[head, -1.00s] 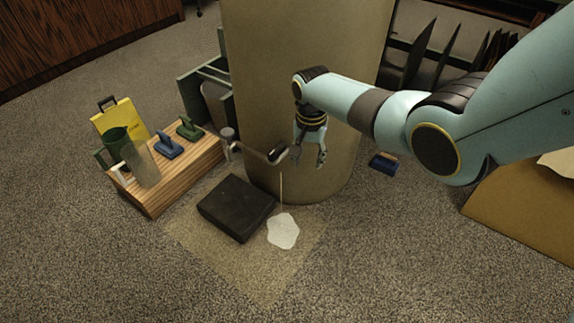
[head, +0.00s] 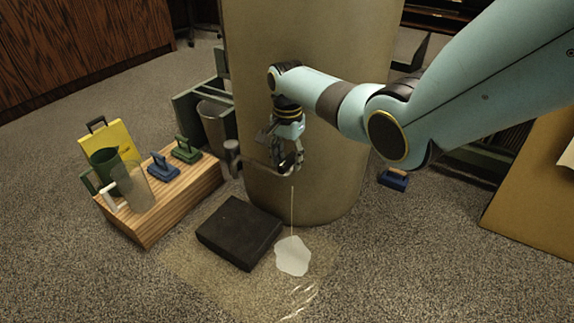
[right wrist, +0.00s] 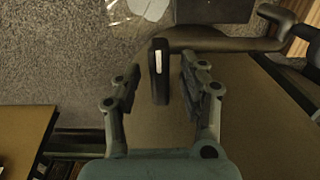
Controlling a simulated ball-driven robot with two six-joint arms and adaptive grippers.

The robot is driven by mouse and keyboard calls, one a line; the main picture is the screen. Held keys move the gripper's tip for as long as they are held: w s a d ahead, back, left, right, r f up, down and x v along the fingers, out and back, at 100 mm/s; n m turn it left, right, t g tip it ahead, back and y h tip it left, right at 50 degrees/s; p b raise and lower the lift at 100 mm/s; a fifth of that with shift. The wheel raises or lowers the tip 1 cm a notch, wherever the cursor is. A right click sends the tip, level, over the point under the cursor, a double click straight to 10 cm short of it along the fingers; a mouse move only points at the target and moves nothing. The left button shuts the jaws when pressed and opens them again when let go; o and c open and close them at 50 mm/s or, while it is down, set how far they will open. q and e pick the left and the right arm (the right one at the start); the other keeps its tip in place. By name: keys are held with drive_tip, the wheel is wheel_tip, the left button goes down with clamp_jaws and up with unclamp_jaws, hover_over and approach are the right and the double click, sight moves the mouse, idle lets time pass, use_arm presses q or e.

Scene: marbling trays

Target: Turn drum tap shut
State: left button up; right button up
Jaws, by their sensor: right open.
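The large tan drum (head: 320,50) stands upright in the middle of the head view. Its tap (head: 254,166) juts from the low front, and a thin stream falls from it to a pale puddle (head: 292,256). My right gripper (head: 287,166) is at the tap's end, pointing down and partly covering it. In the right wrist view, the dark tap lever (right wrist: 160,70) with a white stripe stands between the open fingers (right wrist: 160,88), with gaps showing on both sides. My left gripper is out of view.
A black block (head: 238,232) lies on the floor below the tap. A wooden bench (head: 150,228) with a jug (head: 105,165) and blue and green handled tools stands at left. A blue tool (head: 393,179) lies right of the drum.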

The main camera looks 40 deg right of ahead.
drive_tip(key=shift+f, duration=0.1)
drive_tip(key=shift+c, duration=0.2)
clamp_jaws()
